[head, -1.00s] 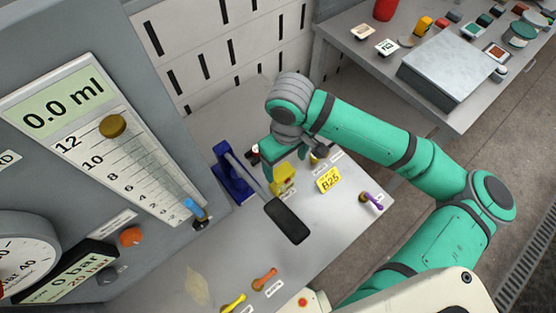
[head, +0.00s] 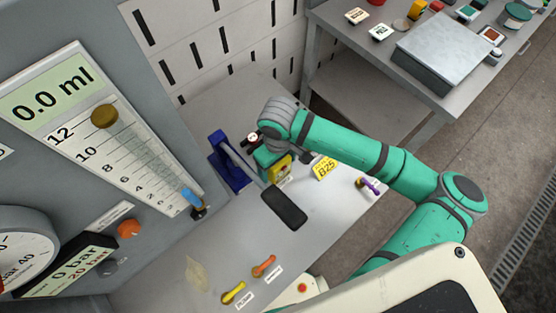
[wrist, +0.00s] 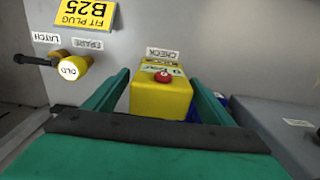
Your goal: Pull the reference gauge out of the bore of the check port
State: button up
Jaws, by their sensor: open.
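The check port is a yellow block (wrist: 160,98) by a CHECK label in the wrist view, and partly shows in the head view (head: 282,167). A small red round end (wrist: 163,76), seemingly the reference gauge's, sits at its top face; any shaft in the bore is hidden. My gripper (wrist: 160,78) is open, with one green finger on each side of the yellow block and visible gaps between. In the head view, my gripper (head: 268,158) is at the block and hides part of it. Contact with the gauge cannot be seen.
A blue lever (head: 229,165) with a black grip (head: 284,207) stands close by on the left and front. A yellow B25 sign (head: 324,167) and a purple-handled valve (head: 369,186) are to the right. A plug marked OLD (wrist: 72,67) is left in the wrist view.

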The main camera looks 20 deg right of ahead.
jog(key=shift+f, duration=0.1)
jog(key=c, duration=1.6)
jog(key=shift+r, duration=0.25)
jog(key=shift+r, duration=0.3)
jog(key=shift+r, duration=0.25)
jog(key=shift+r, duration=0.25)
jog(key=shift+r, duration=0.55)
jog(key=shift+r, duration=3.65)
